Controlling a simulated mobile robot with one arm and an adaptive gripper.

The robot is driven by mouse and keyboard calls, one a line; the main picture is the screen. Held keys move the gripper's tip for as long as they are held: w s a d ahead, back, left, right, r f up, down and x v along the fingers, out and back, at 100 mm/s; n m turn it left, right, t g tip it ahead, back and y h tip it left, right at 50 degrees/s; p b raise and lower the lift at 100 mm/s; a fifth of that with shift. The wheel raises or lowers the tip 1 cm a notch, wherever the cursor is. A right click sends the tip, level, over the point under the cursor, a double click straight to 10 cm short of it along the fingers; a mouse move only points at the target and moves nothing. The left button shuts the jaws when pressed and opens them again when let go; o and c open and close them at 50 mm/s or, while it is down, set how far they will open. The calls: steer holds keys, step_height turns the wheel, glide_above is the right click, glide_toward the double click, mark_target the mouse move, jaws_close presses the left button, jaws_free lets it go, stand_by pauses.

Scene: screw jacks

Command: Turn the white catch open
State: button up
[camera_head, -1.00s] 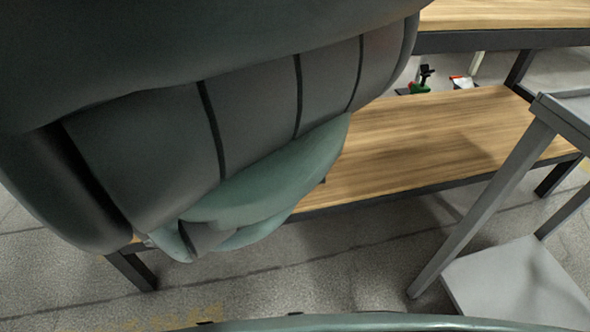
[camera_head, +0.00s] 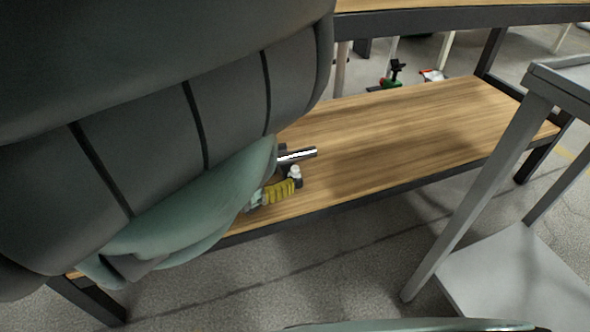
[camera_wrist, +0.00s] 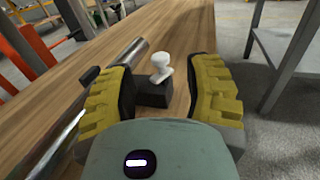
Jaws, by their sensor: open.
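The white catch (camera_wrist: 161,65) stands on a small dark block (camera_wrist: 155,93) on the wooden shelf, beside a long metal bar. In the wrist view it shows beyond and between the yellow-padded fingers of my gripper (camera_wrist: 160,92), which are open and do not appear to touch it. In the head view the white catch (camera_head: 295,171) sits just past the yellow fingertip (camera_head: 279,191). My arm hides the rest of the gripper there.
A metal bar (camera_wrist: 116,72) lies to the left of the catch. The wooden shelf (camera_head: 410,125) is clear to the right. A grey stand (camera_head: 485,190) is at the right.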

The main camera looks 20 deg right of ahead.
mark_target(292, 170)
steer(key=shift+b+x, duration=0.6)
steer(key=shift+x, duration=1.7)
steer(key=shift+f, duration=0.1)
jaws_close()
